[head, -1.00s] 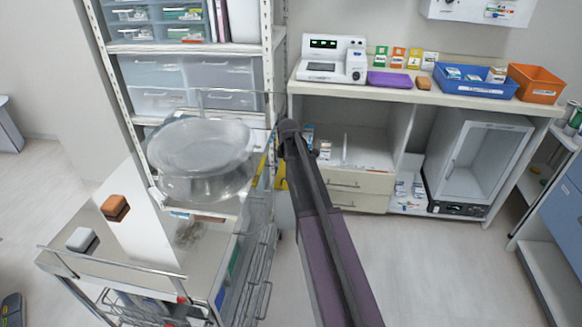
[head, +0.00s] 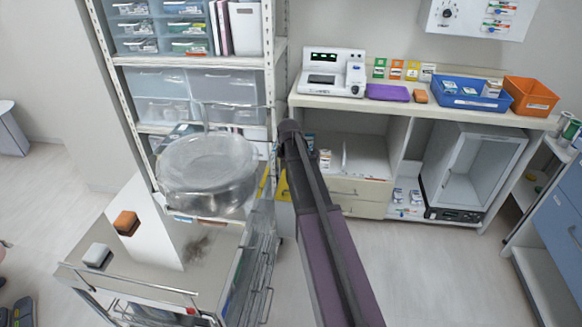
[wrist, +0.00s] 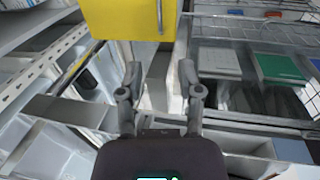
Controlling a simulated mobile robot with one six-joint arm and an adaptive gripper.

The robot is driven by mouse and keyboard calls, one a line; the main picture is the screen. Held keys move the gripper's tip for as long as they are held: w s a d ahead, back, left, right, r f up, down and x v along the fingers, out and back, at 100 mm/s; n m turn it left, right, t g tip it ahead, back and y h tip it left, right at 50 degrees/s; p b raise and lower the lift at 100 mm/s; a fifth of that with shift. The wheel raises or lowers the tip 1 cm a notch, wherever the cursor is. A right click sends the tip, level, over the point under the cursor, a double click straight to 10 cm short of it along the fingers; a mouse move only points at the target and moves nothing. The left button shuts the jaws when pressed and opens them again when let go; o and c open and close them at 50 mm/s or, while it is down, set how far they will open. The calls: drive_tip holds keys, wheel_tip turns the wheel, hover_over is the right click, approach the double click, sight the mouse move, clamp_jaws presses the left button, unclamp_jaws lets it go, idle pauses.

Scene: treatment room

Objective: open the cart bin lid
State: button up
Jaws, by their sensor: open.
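In the head view a metal cart (head: 150,281) stands at the lower left. A clear, round, lidded-looking container (head: 207,174) shows above its far end; I cannot tell if it is the cart bin. A yellow box (wrist: 130,18) with a metal handle fills the top of the wrist view; a yellow piece (head: 283,187) shows beside my arm in the head view. Its lid edge is not clear. My gripper (wrist: 160,84) is open and empty, its fingers pointing toward the yellow box and apart from it. In the head view my arm hides the gripper.
A shelf rack with drawers (head: 228,83) stands behind the cart. A counter (head: 420,101) carries a white device (head: 332,73), a blue tray (head: 470,101) and an orange bin (head: 531,97). Orange and white blocks lie on the cart. Floor right of my arm is clear.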

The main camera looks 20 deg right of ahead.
drive_tip(key=shift+s+a+r+m, duration=0.2)
drive_tip(key=shift+s+a+m, duration=0.1)
drive_tip(key=shift+s+a, duration=0.4)
drive_tip(key=shift+d, duration=0.1)
drive_tip(key=s+a+r+m+g+p, duration=0.1)
drive_tip(key=s+a+r+m+p, duration=0.3)
drive_tip(key=s+a, duration=0.6)
drive_tip(key=s+a+r+m+y+p, duration=0.1)
drive_tip(key=s+a+r+m+p, duration=0.4)
drive_tip(key=s+a, duration=0.4)
drive_tip(key=s+m+p, duration=0.1)
drive_tip(key=s, duration=0.2)
drive_tip(key=shift+s+a+r+m+g, duration=0.2)
drive_tip(key=shift+s+a+m+g, duration=0.1)
drive_tip(key=shift+a+g, duration=0.1)
drive_tip(key=shift+c, duration=0.2)
drive_tip(key=shift+c, duration=1.2)
